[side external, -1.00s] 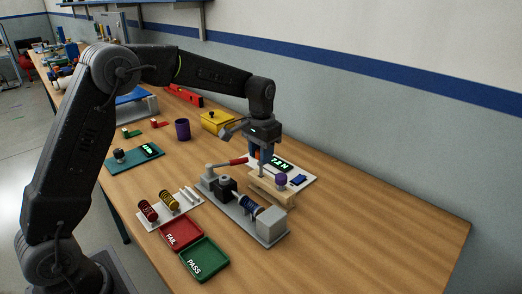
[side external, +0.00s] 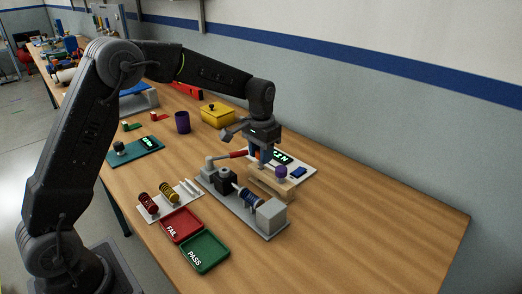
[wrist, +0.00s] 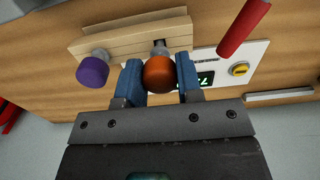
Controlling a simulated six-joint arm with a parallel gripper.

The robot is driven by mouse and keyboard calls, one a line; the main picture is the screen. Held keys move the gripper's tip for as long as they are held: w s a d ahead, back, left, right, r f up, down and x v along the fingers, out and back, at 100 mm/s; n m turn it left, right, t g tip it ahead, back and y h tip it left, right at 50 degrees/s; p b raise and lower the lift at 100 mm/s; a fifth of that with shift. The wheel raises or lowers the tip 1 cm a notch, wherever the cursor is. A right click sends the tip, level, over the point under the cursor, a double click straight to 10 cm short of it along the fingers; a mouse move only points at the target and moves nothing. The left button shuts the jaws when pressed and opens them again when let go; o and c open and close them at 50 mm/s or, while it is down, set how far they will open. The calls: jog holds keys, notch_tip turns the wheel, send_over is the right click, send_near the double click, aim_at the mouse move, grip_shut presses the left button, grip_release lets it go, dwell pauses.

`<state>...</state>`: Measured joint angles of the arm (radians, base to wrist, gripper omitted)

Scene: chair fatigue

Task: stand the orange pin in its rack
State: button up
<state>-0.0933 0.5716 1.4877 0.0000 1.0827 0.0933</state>
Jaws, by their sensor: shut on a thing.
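My gripper (wrist: 160,78) has its blue jaws shut on the round orange head of the orange pin (wrist: 160,73). The pale wooden rack (wrist: 125,38) lies just beyond the jaws in the wrist view. A short piece of the pin's metal shaft shows between the orange head and the rack; whether its tip is in a hole is hidden. The purple pin (wrist: 92,70) stands in the rack's other end. In the side view, my gripper (side external: 262,158) is pointing down close above the left end of the rack (side external: 270,186), beside the purple pin (side external: 281,171).
A grey spring-testing fixture (side external: 245,208) with a red-handled lever (side external: 238,154) stands right in front of the rack. A white display panel (side external: 300,164) lies behind it. Red (side external: 181,225) and green (side external: 205,252) trays are at the front. The table's right side is clear.

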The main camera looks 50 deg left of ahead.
jog(key=shift+f, duration=0.85)
jog(key=o, duration=1)
jog(key=shift+c, duration=0.2)
jog(key=shift+r, duration=0.1)
notch_tip(320, 180, up, 14)
